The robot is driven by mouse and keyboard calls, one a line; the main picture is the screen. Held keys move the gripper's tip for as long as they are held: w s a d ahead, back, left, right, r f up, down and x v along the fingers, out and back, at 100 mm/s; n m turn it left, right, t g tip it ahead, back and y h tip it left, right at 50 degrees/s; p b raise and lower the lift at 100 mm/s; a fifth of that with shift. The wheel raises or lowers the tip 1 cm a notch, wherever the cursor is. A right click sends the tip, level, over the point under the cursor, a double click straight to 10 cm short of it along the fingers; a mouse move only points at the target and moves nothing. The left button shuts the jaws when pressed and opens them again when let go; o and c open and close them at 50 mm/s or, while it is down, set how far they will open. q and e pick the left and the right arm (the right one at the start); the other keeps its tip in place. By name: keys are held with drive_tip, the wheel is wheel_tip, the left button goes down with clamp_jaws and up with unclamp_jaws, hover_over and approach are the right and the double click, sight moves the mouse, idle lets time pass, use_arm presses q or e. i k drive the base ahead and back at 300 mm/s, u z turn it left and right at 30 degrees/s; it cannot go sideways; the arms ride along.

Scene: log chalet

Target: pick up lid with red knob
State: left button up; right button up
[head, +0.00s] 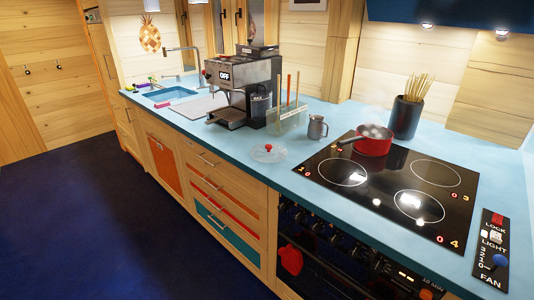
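A clear, round lid with a red knob (268,153) lies on the blue countertop, near its front edge. It is in front of the glass rack and left of the stove. Its knob points up and nothing covers it. Neither of my grippers shows in the head view.
A coffee machine (240,90) stands behind and left of the lid, with a glass rack (290,118) and metal pitcher (317,128) nearby. A red pot (372,146) sits on the black cooktop (395,185). The floor (110,215) before the cabinets is clear.

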sight(267, 152)
drive_tip(key=u, duration=1.9)
drive_tip(key=i, duration=1.75)
drive_tip(key=z, duration=3.95)
